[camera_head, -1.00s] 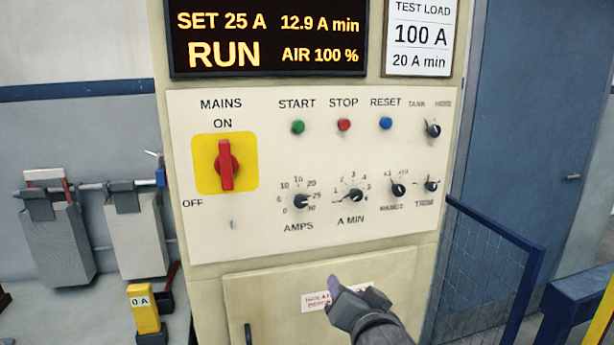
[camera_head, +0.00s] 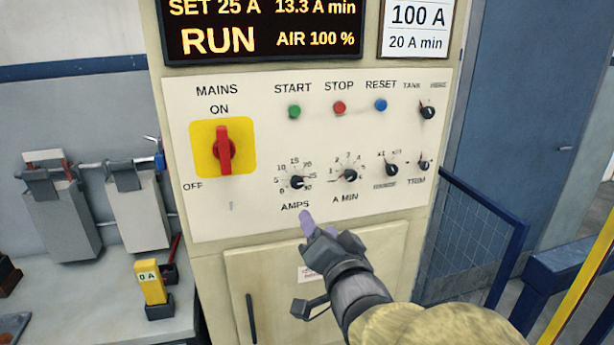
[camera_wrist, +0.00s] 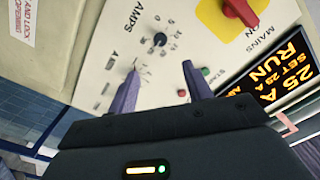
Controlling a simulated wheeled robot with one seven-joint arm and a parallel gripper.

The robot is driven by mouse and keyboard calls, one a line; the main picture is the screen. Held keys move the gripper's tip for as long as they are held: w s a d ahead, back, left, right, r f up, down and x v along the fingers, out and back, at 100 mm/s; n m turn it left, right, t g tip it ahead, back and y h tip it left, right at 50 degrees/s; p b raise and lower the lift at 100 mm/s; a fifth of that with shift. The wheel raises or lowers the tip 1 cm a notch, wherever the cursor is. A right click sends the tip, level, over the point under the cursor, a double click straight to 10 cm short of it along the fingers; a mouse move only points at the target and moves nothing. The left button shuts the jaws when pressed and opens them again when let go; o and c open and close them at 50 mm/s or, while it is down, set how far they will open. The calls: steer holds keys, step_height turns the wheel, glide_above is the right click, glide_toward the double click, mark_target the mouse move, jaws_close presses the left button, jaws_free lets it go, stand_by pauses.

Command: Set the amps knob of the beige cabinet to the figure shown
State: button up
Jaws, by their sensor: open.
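The beige cabinet (camera_head: 212,262) carries a white control panel. The black amps knob (camera_head: 297,182) is at the panel's lower middle, its pointer toward about 25 on a dial marked up to 30. The display (camera_head: 262,30) reads SET 25 A, RUN, 13.3 A min. A test load card (camera_head: 418,28) shows 100 A and 20 A min. My gripper (camera_head: 308,222) is just below the amps knob, apart from it, with nothing held. In the wrist view my open gripper (camera_wrist: 160,85) has its purple fingers on either side of the view, and the amps knob (camera_wrist: 160,39) shows beyond them.
The A min knob (camera_head: 350,175) is close right of the amps knob. The red mains switch (camera_head: 223,150) is on the left, with start, stop and reset buttons above. A yellow 0 A meter (camera_head: 150,283) stands at lower left. A blue mesh barrier (camera_head: 465,245) is right.

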steer(key=shift+w+p, duration=1.45)
steer(key=shift+p, duration=0.35)
steer(key=p, duration=1)
glide_toward(298, 184)
steer(key=p+x, duration=0.3)
steer(key=x, duration=0.6)
steer(key=shift+w, duration=0.1)
steer(key=c, duration=1)
steer(key=shift+o, duration=0.2)
steer(key=shift+f, duration=0.1)
steer(key=shift+m+b, duration=0.3)
steer(key=shift+b, duration=0.15)
